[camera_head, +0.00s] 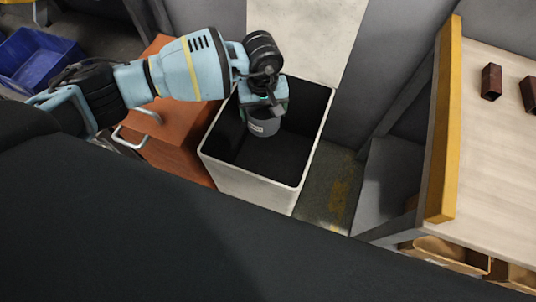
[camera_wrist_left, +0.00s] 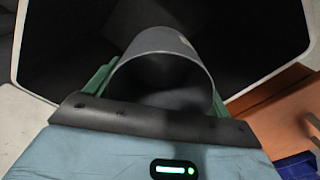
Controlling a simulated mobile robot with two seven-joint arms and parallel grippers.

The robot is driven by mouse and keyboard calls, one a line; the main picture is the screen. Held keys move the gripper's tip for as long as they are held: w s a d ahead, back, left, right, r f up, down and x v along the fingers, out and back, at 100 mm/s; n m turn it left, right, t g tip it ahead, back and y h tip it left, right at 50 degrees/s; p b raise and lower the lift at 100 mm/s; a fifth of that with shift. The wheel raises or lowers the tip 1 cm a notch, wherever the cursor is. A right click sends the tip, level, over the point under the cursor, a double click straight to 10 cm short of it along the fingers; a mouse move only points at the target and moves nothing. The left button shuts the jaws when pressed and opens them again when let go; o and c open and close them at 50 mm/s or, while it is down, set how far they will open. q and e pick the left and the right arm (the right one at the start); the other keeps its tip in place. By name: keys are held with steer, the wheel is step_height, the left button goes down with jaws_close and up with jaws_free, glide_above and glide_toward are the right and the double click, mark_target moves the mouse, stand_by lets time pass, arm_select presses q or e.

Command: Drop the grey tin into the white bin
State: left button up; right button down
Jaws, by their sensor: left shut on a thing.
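The bin is a tall square box with a dark inside. In the left wrist view the grey tin (camera_wrist_left: 165,42) sits between the green fingers of my left gripper (camera_wrist_left: 160,85), with its open, hollow end toward the camera. The rim of the white bin (camera_wrist_left: 38,98) surrounds it there. My right gripper is in neither view.
A brown cabinet (camera_head: 170,152) with metal handles stands against the bin's left side. A blue crate (camera_head: 38,58) is at the far left. At the right, a pale workbench (camera_head: 495,150) with a yellow edge holds dark brown blocks (camera_head: 491,81).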

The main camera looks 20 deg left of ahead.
arm_select(q)
steer(key=o, duration=1.1)
steer(key=shift+c, duration=0.2)
steer(key=shift+r, duration=0.15)
step_height(320, 180, up, 8)
steer(key=shift+p, duration=0.3)
steer(key=shift+f, duration=0.2)
